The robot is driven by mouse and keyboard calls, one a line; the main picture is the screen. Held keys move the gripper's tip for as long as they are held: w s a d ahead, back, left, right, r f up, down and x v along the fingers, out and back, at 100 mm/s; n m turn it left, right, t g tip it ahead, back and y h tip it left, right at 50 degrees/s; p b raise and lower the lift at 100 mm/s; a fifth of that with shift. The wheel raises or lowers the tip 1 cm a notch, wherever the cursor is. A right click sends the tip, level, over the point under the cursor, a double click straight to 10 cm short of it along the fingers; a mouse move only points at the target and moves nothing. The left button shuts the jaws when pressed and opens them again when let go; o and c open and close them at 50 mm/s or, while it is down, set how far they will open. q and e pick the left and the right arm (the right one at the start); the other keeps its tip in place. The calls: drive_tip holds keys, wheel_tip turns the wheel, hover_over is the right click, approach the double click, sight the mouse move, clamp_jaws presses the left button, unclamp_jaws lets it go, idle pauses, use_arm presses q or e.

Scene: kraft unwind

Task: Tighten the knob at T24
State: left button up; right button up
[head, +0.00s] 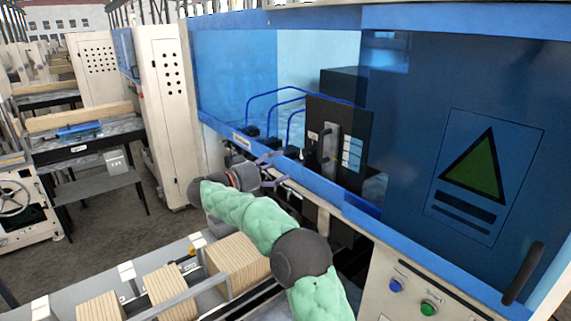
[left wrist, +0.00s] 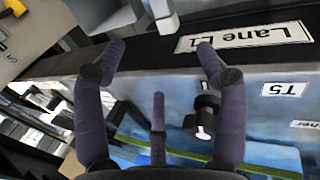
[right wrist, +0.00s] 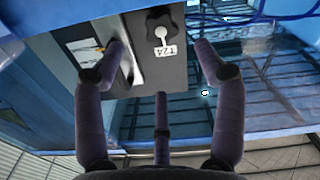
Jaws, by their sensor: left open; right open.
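The knob at T24 (right wrist: 164,24) is a dark lobed knob at the top of the right wrist view, on a grey panel (right wrist: 160,75). The white T24 label (right wrist: 166,51) sits just below it in the picture. My right gripper (right wrist: 161,60) is open and empty, its fingers spread to both sides of the label and apart from the knob. In the head view the right gripper (head: 276,170) is at the machine's open front, left of a dark unit (head: 350,130). My left gripper (left wrist: 160,62) is open and empty, facing a rail with another dark knob (left wrist: 207,110) near a T5 label (left wrist: 285,89).
A "Lane L1" label (left wrist: 250,37) is on the rail by the left gripper. Blue tubes (head: 262,97) run behind the blue machine frame. A large blue door (head: 440,120) with a warning triangle stands at right. Stacks of brown sheets (head: 240,258) lie on a conveyor in front.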

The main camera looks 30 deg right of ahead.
sight(302, 156)
drive_tip(key=shift+a, duration=0.3)
drive_tip(key=shift+d+r, duration=0.15)
drive_tip(key=shift+d, duration=0.1)
drive_tip(key=d, duration=0.7)
drive_tip(key=w+d, duration=0.1)
drive_tip(key=d, duration=0.2)
drive_tip(key=shift+d, duration=0.4)
drive_tip(key=c, duration=1.2)
